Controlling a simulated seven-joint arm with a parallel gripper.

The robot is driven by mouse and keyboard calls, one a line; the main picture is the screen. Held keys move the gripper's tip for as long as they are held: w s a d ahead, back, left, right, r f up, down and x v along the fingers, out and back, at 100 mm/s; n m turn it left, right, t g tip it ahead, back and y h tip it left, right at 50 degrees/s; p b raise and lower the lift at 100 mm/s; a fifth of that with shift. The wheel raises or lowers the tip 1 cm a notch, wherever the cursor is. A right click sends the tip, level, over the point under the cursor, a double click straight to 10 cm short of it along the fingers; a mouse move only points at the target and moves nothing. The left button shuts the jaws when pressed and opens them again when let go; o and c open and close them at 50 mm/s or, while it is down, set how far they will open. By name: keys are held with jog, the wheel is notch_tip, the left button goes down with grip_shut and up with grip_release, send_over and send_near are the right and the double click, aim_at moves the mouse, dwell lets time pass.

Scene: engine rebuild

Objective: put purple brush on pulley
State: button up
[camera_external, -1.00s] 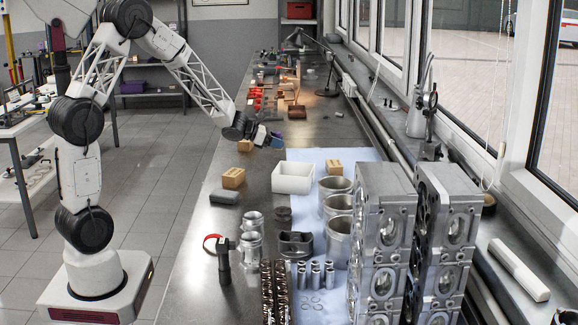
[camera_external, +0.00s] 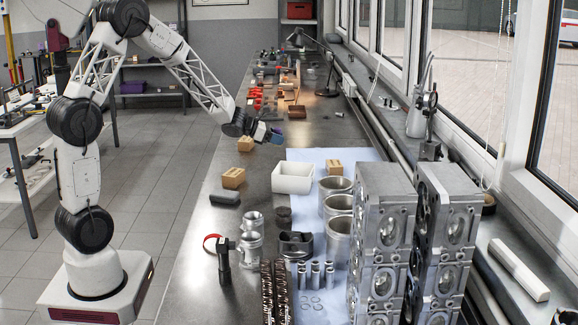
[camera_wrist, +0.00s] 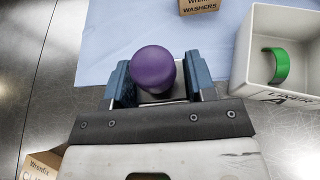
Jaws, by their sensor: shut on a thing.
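The purple brush shows in the wrist view as a round purple knob (camera_wrist: 153,69) between the blue fingers of my gripper (camera_wrist: 156,84). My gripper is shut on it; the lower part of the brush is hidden. In the external view my gripper (camera_external: 272,138) is above the far part of the bench, with a small bit of the purple brush (camera_external: 279,132) at its tip. I cannot clearly make out the pulley; a small dark round part (camera_external: 284,216) on the bench may be it.
A white bin (camera_external: 292,178) stands nearer than my gripper; in the wrist view it (camera_wrist: 243,62) holds a green curved piece. A blue cloth (camera_wrist: 110,35) lies alongside.

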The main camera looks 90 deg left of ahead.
jog(key=shift+d, duration=0.1)
jog(key=s+d+m+g+h, duration=0.15)
jog(key=d+m+h, duration=0.6)
jog(key=d, duration=1.45)
jog(key=s+d+m+g+h, duration=0.2)
jog(key=s+d, duration=0.2)
jog(key=d, duration=0.3)
jog(key=s+d+f+m+g+h, duration=0.1)
jog(key=s+d+m+g+h, duration=0.1)
jog(key=s+d, duration=0.2)
jog(key=s+d+m+g+h, duration=0.2)
jog(key=s+d+m+g, duration=0.1)
jog(key=d, duration=0.8)
jog(key=shift+s+f, duration=0.35)
jog(key=shift+s, duration=0.35)
jog(key=shift+w, duration=0.1)
send_over(283, 210)
jog(key=shift+d+f, duration=0.1)
jog(key=shift+f, duration=0.65)
